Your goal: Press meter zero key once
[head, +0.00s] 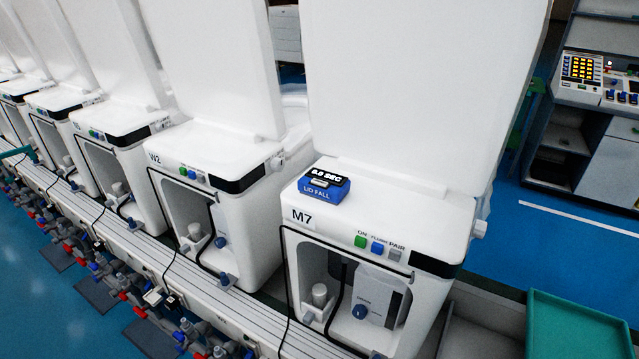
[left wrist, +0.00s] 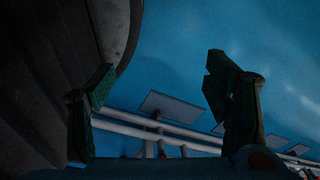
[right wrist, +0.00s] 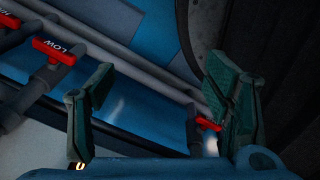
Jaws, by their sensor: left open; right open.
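The meter (head: 325,184) is a small blue box marked "LID FALL". It sits on the white top of the unit labelled M7 (head: 395,205), in front of its raised lid. Its black display shows a reading in "SEC"; the digits are too small to read surely. A small pale piece shows on the meter's top below the display; I cannot tell whether it is the zero key. My left gripper (left wrist: 158,85) is open and empty in the left wrist view. My right gripper (right wrist: 160,88) is open and empty in the right wrist view. Neither wrist view shows the meter.
M7's front has green, blue and grey buttons (head: 377,247). Unit W2 (head: 210,155) and several similar units stand to the left. Pipes and valves run along the lower left. Red valve handles (right wrist: 55,50) show near my right gripper. A teal tray (head: 575,325) is at lower right.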

